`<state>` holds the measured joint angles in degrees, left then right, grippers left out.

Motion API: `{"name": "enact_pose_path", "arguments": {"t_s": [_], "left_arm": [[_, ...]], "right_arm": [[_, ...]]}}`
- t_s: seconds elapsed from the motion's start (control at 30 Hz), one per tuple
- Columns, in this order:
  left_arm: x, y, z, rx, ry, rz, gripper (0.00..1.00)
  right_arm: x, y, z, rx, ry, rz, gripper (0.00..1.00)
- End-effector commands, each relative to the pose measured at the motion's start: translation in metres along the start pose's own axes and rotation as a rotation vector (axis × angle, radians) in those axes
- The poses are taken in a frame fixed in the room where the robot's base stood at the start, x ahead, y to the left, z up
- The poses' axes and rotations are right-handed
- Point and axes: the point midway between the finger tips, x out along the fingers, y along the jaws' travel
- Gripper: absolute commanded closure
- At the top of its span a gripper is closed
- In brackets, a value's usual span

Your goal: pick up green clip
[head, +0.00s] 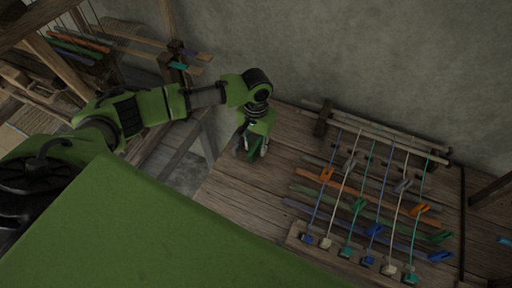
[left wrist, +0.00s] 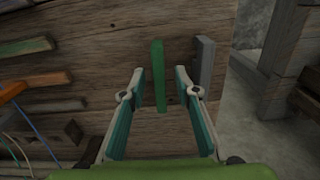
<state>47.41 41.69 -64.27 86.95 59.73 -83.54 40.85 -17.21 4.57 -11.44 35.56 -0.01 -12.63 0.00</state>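A narrow, straight green piece, the green clip as far as I can tell (left wrist: 158,76), lies on the wooden bench in the left wrist view. My left gripper (left wrist: 160,72) is open, with one finger on each side of this piece and a visible gap on both sides. I cannot tell how far above the bench the fingertips are. In the head view my left gripper (head: 256,148) points down at the left end of the bench, largely hiding what is under it. My right gripper is not in view.
A grey bar (left wrist: 204,64) lies just right of the green piece, close to the right finger. The bench (head: 238,200) ends beyond it. Strings with coloured clips and sticks (head: 370,195) fill the bench's right part. Another wooden frame (head: 60,70) stands at the left.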

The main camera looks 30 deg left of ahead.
Motion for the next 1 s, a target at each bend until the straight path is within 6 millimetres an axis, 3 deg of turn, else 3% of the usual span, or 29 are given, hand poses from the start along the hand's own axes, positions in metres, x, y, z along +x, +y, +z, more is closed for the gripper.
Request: {"name": "enact_pose_path", "arguments": {"t_s": [0.7,0.73,0.83,1.0], "left_arm": [[0.0044,0.0003,0.0001,0.000,0.000,0.001,0.71],[0.0044,0.0003,0.0001,0.000,0.000,0.001,0.73],[0.0044,0.0002,0.0002,0.000,0.000,0.000,0.99],[0.0043,0.0001,0.0001,0.000,0.000,0.000,1.00]], "right_arm": [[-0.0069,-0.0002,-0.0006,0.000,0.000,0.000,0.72],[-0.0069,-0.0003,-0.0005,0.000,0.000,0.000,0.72],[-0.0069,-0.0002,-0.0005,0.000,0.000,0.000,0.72],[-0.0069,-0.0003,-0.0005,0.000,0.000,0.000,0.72]]}}
